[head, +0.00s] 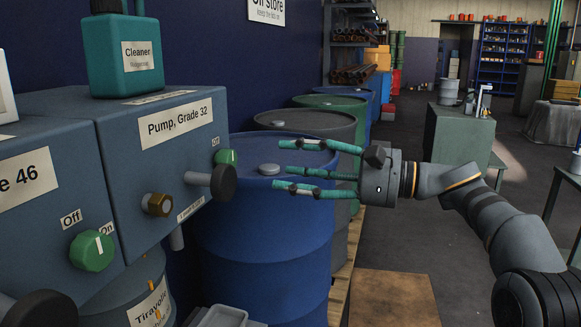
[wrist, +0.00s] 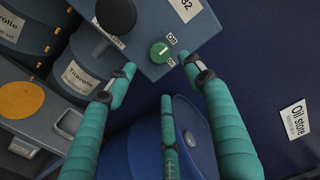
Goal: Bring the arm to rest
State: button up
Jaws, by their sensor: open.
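My gripper (head: 284,170) has three teal fingers, spread apart and empty. In the head view it reaches left from my grey arm (head: 480,205), in front of the blue drum (head: 262,240). Its fingertips are to the right of the blue-grey pump box labelled "Pump, Grade 32" (head: 165,170), with a gap in the picture to its black knob (head: 223,182). In the wrist view the fingers (wrist: 160,76) point toward the green switch (wrist: 160,53) on that box. The fingers do not appear to hold anything.
A second pump box (head: 45,200) with a green switch (head: 92,250) stands at the left. A teal Cleaner bottle (head: 127,55) stands on top. More drums (head: 312,122) line the wall behind. The floor (head: 395,240) right of the pallet is open; a grey-green cabinet (head: 457,140) stands farther back.

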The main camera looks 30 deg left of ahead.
aim_at(233, 161)
jog(key=a, duration=0.4)
jog(key=s+a, duration=0.1)
jog(key=a, duration=0.3)
jog(key=s+a, duration=0.1)
jog(key=a, duration=0.3)
